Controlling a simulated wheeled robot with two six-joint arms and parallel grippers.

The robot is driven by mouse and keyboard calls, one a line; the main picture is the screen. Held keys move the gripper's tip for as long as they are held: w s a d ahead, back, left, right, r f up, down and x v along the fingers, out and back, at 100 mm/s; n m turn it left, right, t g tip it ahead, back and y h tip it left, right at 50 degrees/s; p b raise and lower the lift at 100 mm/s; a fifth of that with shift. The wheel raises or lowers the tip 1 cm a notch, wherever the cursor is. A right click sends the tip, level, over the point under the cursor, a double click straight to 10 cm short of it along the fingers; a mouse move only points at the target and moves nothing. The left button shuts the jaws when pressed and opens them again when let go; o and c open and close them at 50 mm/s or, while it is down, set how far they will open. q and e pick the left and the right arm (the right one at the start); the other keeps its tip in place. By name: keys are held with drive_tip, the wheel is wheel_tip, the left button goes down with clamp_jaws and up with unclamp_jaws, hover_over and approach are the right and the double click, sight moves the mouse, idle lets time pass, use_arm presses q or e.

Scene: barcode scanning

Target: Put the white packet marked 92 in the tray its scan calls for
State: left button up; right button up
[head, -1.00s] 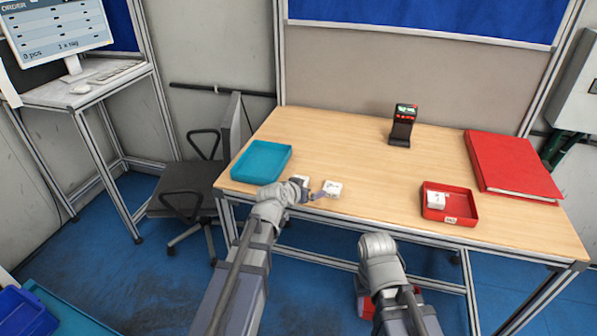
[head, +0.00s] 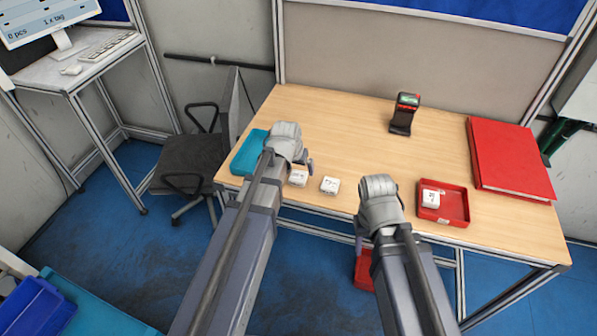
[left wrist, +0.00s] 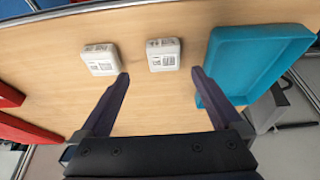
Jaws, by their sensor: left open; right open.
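Two white packets with printed labels lie apart on the table: one on the left (head: 298,178), one on the right (head: 330,186). In the left wrist view they show as the packet nearer the teal tray (left wrist: 163,54) and the other packet (left wrist: 99,59). A third white packet (head: 430,198) lies in the red tray (head: 457,212). I cannot read which is marked 92. The teal tray (head: 245,158) looks empty and is partly hidden by my left arm. My left gripper (left wrist: 160,76) is open and empty, over the table's front left. My right gripper (head: 372,222) is open near the front edge, its fingers mostly hidden.
A black scanner (head: 404,113) stands at the back of the table. A large red binder (head: 510,158) lies at the right. A red container (head: 364,270) is below the table's front edge. The middle of the table is clear.

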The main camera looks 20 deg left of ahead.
sight(298, 176)
use_arm(q)
drive_tip(key=shift+a+b+x, duration=0.2)
drive_tip(key=shift+b+x, duration=1.6)
drive_tip(key=shift+x, duration=0.2)
drive_tip(key=shift+a+b+x, duration=0.15)
drive_tip(key=shift+b+x, duration=1.65)
drive_tip(key=shift+x, duration=0.2)
drive_tip(key=shift+w+r, duration=0.1)
drive_tip(key=shift+r, duration=0.05)
drive_tip(key=shift+c, duration=0.2)
clamp_jaws()
